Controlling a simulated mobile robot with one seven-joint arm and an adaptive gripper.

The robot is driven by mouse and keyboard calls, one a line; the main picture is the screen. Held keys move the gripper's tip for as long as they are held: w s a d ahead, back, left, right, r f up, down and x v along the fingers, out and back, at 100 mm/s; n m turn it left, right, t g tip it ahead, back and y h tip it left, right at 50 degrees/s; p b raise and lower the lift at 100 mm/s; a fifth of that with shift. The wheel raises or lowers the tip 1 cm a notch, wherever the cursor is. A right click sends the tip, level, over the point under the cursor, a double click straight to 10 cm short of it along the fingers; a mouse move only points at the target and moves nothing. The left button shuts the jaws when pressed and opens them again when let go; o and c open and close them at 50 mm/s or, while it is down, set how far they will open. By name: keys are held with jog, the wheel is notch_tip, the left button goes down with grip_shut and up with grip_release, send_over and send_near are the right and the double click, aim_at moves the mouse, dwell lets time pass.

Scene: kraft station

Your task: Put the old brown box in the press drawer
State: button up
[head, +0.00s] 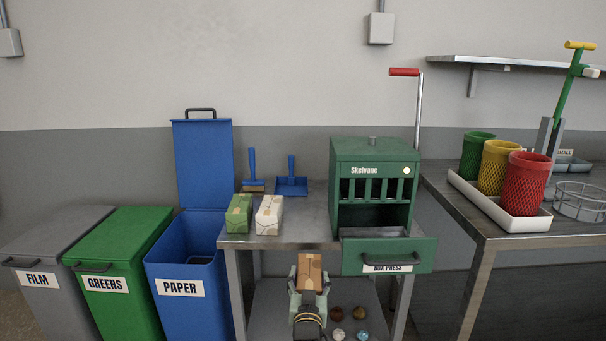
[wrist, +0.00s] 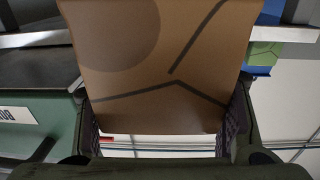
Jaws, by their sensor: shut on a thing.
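The brown box (head: 309,270) is held upright between the fingers of my gripper (head: 309,286), in front of the table's front edge. In the wrist view the brown box (wrist: 160,65) fills the upper middle, with dark printed lines on its face. Both gripper fingers (wrist: 165,125) press on its sides. The green box press (head: 372,185) stands on the table to the right of my gripper. Its drawer (head: 425,255) is pulled out, with a grey tray inside that looks empty from here. The drawer front also shows at the left of the wrist view (wrist: 35,130).
A green box (head: 239,214) and a whitish box (head: 269,215) stand on the table (head: 300,215) left of the press. The paper bin (head: 185,265) has its lid up; the greens bin (head: 120,260) is shut. Several small round things (head: 338,314) lie on the lower shelf.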

jog(key=s+f, duration=0.1)
jog(key=f, duration=0.4)
jog(key=s+f, duration=0.1)
jog(key=f, duration=0.5)
jog(key=s+f, duration=0.1)
jog(key=f, duration=0.4)
jog(key=shift+f, duration=0.3)
jog(key=shift+n+y, duration=0.3)
jog(key=shift+n, duration=0.1)
jog(key=s+f, duration=0.3)
jog(key=f, duration=0.2)
jog(key=s+a+f, duration=0.1)
jog(key=s+f, duration=0.2)
jog(key=f, duration=0.2)
jog(key=s+f, duration=0.4)
jog(key=f, duration=0.1)
jog(key=shift+a+f, duration=0.3)
jog(key=shift+f, duration=0.05)
